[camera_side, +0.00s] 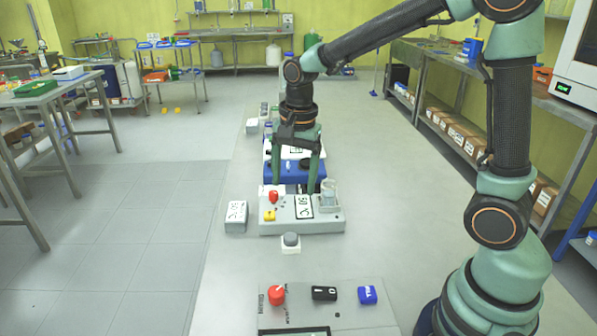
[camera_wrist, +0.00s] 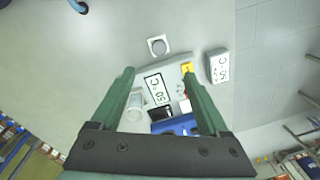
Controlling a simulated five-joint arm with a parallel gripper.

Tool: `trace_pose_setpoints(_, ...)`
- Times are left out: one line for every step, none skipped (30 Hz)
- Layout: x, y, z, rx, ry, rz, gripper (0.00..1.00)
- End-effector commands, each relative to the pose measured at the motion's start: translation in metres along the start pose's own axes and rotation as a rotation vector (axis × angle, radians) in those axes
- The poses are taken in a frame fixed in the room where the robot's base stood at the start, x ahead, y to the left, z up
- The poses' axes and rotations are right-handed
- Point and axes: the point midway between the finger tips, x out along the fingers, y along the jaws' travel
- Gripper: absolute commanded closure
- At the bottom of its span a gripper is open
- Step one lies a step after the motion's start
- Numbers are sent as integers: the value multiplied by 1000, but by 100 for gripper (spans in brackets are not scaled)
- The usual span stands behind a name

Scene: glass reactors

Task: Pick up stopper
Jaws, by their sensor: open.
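A small white block with a round grey top, which looks like the stopper (camera_side: 291,242), stands on the bench just in front of the white 50 °C station (camera_side: 270,227). In the wrist view the stopper (camera_wrist: 158,45) lies beyond the fingertips, slightly above the picture's middle. My gripper (camera_side: 295,187) points down over the back part of the station, behind the stopper and apart from it. In the wrist view my gripper (camera_wrist: 159,73) is open, with nothing held between the fingers.
A white labelled block (camera_side: 236,216) stands left. A blue unit (camera_side: 313,168) is behind. A control panel (camera_side: 325,318) is in front. Bench space right of the stopper is clear.

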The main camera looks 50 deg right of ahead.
Motion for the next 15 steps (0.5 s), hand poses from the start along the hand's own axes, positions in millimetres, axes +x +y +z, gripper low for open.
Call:
trace_pose_setpoints(11,-4,-1,60,-9,27,21)
trace_pose_setpoints(16,-6,-1,96,-12,38,21)
trace_pose_setpoints(21,-8,-2,137,-15,51,21)
trace_pose_setpoints(25,-10,-2,164,-17,59,21)
trace_pose_setpoints(28,-11,-2,188,-18,66,21)
trace_pose_setpoints(31,-12,-3,212,-19,73,21)
trace_pose_setpoints(33,-13,-3,226,-20,77,21)
trace_pose_setpoints(35,-13,-3,237,-20,81,21)
trace_pose_setpoints(38,-13,-3,247,-20,85,21)
trace_pose_setpoints(40,-13,-3,252,-21,86,21)
trace_pose_setpoints(43,-13,-3,254,-21,87,21)
trace_pose_setpoints(49,-12,-3,255,-21,88,21)
trace_pose_setpoints(53,-12,-2,255,-21,89,21)
trace_pose_setpoints(58,-11,-2,255,-21,88,21)
trace_pose_setpoints(65,-10,-2,254,-21,89,21)
